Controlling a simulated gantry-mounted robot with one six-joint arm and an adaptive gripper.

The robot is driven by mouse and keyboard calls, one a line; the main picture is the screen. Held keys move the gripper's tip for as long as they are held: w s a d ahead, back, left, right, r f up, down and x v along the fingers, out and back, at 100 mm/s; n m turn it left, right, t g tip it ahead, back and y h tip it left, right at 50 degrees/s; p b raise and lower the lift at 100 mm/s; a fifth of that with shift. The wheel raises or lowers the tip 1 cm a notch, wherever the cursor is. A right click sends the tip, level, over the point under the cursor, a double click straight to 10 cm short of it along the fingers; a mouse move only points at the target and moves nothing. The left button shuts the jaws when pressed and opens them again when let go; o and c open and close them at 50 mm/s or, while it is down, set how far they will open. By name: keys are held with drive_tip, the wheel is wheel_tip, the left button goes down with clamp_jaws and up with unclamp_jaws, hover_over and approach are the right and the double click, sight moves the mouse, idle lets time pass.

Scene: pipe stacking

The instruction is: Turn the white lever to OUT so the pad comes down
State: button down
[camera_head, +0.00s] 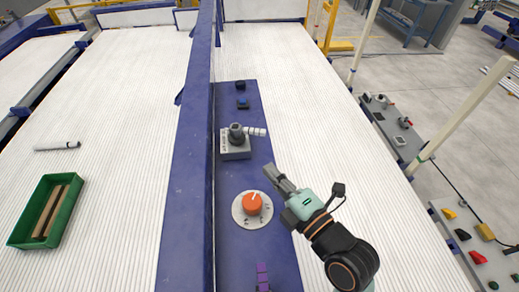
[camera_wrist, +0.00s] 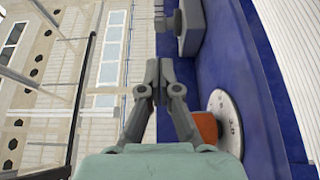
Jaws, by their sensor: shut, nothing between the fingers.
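The white lever (camera_head: 256,132) sticks out to the right from a dark knob on a grey switch box (camera_head: 235,152) on the blue panel. The box also shows at the top of the wrist view (camera_wrist: 190,28), but any lettering on it is too small to read. My gripper (camera_head: 268,170) is shut and empty, below and to the right of the box in the head view, apart from the lever. Its closed fingers also show in the wrist view (camera_wrist: 159,65). I cannot make out the pad.
An orange knob (camera_head: 252,204) on a white dial sits beside my gripper. Blue and black buttons (camera_head: 242,103) lie beyond the switch box. A tall blue beam (camera_head: 200,150) runs along the panel's left. A green tray (camera_head: 20,235) and a white marker-like object (camera_head: 57,147) lie farther left.

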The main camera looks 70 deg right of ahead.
sight(251, 133)
drive_tip(key=p+x, duration=0.1)
drive_tip(key=x, duration=0.4)
drive_tip(key=shift+w+d+r, duration=0.1)
drive_tip(key=shift+w+d, duration=0.1)
drive_tip(key=shift+w, duration=0.15)
drive_tip(key=d, duration=0.1)
drive_tip(key=w+d, duration=0.1)
drive_tip(key=d, duration=0.1)
drive_tip(key=shift+d+p, duration=0.35)
drive_tip(key=shift+d, duration=0.4)
drive_tip(key=shift+f+b, duration=0.3)
drive_tip(key=shift+b, duration=0.25)
